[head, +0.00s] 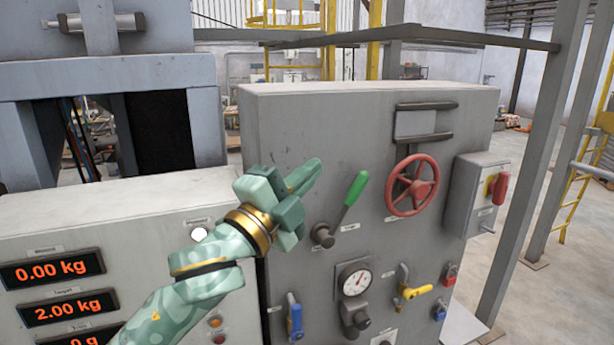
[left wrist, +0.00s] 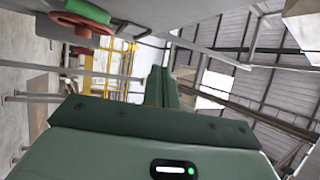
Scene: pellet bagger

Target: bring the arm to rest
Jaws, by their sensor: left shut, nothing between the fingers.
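My left arm comes in from the bottom left in the head view. Its green gripper (head: 312,172) is shut and empty, with the fingertips in front of the grey control cabinet (head: 290,120). The green-handled lever (head: 354,190) stands tilted up to the right, just right of the gripper; the fingers look apart from it. In the left wrist view the shut fingers (left wrist: 160,80) point up, and the green handle (left wrist: 88,11) and red wheel (left wrist: 82,27) show at the top left. My right gripper is in neither view.
A display panel (head: 130,205) stands at left. Grey posts (head: 545,150) stand at right, with open floor beyond.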

